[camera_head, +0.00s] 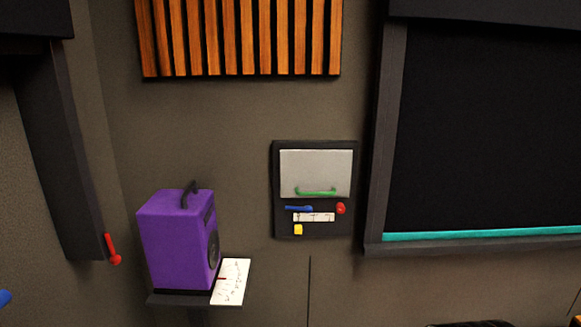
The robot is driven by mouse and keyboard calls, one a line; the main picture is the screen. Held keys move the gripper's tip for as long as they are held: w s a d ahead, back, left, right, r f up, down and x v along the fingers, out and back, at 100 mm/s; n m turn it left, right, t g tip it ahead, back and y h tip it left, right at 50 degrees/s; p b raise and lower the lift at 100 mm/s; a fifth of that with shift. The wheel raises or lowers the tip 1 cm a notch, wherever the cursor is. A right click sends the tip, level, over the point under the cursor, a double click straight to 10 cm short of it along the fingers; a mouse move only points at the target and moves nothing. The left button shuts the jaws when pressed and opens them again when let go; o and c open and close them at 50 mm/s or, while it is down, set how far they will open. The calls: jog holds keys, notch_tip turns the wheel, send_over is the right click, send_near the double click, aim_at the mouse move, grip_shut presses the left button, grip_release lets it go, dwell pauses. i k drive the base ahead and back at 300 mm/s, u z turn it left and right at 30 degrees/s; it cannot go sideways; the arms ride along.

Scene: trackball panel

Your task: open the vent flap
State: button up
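A dark panel (278,215) is mounted on the wall right of centre. A light grey flap (316,168) covers its upper part and looks closed, lying flat against the panel. A green handle (316,192) runs along the flap's lower edge. Below the flap are a blue lever (298,209), a red knob (341,208), a white marked strip (314,217) and a yellow button (298,230). My gripper cannot be made out in this view.
A purple box (175,240) with a black handle stands on a small shelf (180,299) left of the panel, beside a white card (231,282). A red lever (112,250) is farther left. A dark framed window (480,130) is at right, orange slats (240,38) above.

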aim_at(304, 173)
jog(key=u, duration=0.55)
jog(key=k, duration=1.3)
jog(key=u, duration=0.15)
jog(key=i, duration=1.75)
jog(key=u, duration=0.45)
